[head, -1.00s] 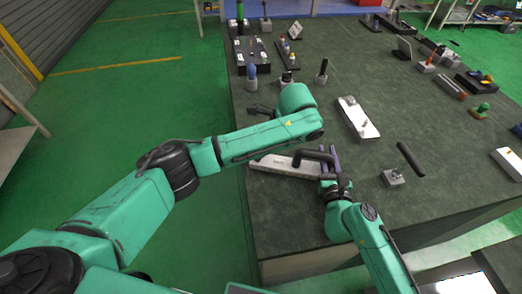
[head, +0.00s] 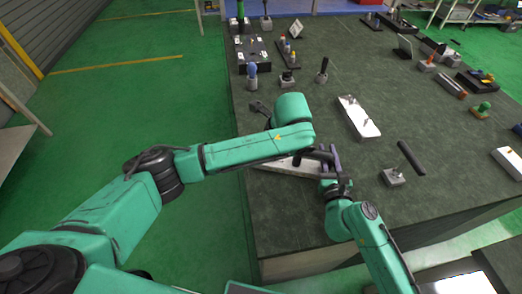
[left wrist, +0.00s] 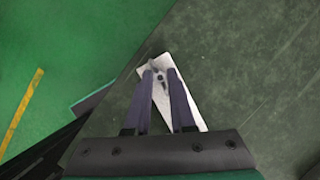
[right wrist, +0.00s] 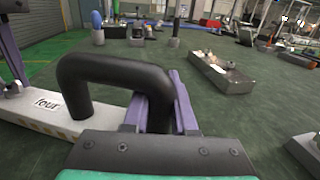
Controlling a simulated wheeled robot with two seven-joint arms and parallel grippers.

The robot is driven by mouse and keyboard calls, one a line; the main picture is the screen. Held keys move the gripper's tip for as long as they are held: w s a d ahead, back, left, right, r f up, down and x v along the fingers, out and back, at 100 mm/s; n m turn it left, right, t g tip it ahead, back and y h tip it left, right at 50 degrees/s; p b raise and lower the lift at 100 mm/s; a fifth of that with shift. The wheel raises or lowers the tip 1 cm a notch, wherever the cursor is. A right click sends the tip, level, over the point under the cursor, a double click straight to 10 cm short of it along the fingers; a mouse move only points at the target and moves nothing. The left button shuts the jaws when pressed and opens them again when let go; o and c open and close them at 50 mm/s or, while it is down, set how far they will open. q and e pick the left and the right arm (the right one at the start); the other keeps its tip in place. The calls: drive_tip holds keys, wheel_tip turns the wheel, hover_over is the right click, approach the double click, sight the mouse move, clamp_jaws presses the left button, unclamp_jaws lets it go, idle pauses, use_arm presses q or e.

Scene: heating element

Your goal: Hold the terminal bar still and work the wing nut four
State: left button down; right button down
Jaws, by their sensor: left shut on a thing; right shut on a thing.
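In the head view, my left forearm covers much of the bar (head: 300,168). My right gripper (head: 332,160) is shut on the handle; its purple fingers (right wrist: 160,95) clasp the handle's near leg in the right wrist view. In the left wrist view, my left gripper (left wrist: 160,74) points down over the bar (left wrist: 190,105), its fingertips close about the small grey wing nut (left wrist: 157,66). In the head view the left fingers are hidden behind the arm.
A second pale block with small studs (head: 358,116) stands right of the bar. A grey base with a black T-handle (head: 393,176) stands further right. Several fixtures line the far side of the dark table (head: 450,200). The table's left edge is near the bar.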

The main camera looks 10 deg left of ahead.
use_arm(q)
drive_tip(key=c, duration=0.8)
unclamp_jaws()
drive_tip(key=shift+o, duration=0.2)
drive_tip(key=v, duration=1.2)
use_arm(e)
drive_tip(key=c, duration=0.6)
unclamp_jaws()
drive_tip(key=shift+c, duration=0.2)
